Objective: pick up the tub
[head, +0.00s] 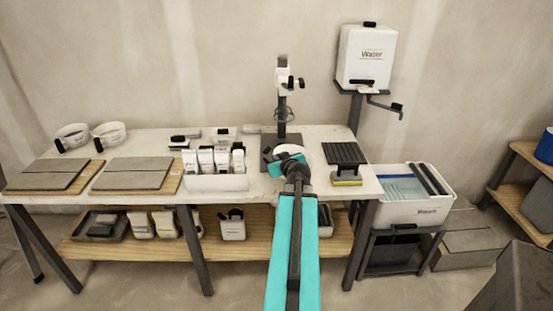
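Two round white tubs with dark handles stand at the back left of the table: one tub (72,136) at the far left and a second tub (109,134) just right of it. My arm reaches over the table's right half. My gripper (283,160) is at the foot of the mixer stand (281,115). A pale round rim, perhaps another tub (312,153), shows just behind the arm's end and is partly hidden by it. The fingers are too small and covered to show whether they are open or what they touch.
Tiles on wooden boards (176,184) lie at the front left. A white rack of bottles (216,183) stands left of my arm. A black-topped block (345,156) is close on the right. A water tank (367,55) and a wash bin (418,209) stand beyond the table's right end.

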